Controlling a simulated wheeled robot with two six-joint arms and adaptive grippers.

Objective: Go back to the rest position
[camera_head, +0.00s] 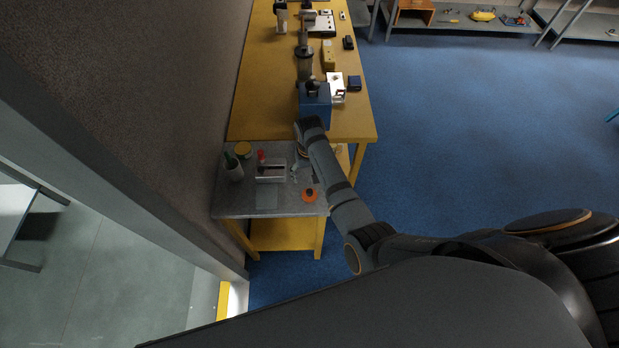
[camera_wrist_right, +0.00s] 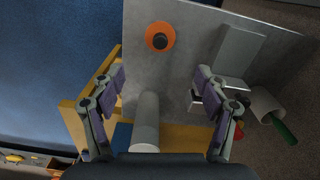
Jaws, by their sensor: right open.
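My right gripper (camera_head: 302,150) is over the far right part of a grey-topped table (camera_head: 230,205), its fingers partly hidden by my right arm. In the right wrist view my right gripper (camera_wrist_right: 162,82) has its fingers spread wide with nothing between the tips. An orange disc with a dark knob (camera_wrist_right: 160,37) lies on the tabletop beyond the fingertips; it also shows in the head view (camera_head: 309,196). A pale grey cylinder (camera_wrist_right: 146,125) shows low between the fingers; I cannot tell what it belongs to. My left gripper is not in view.
A silver box (camera_head: 270,173), a cup with a green handle (camera_head: 235,170), a yellow-lidded tin (camera_head: 243,149) and a red item (camera_head: 261,155) stand on the grey top. Blue floor (camera_head: 460,120) on the right is clear.

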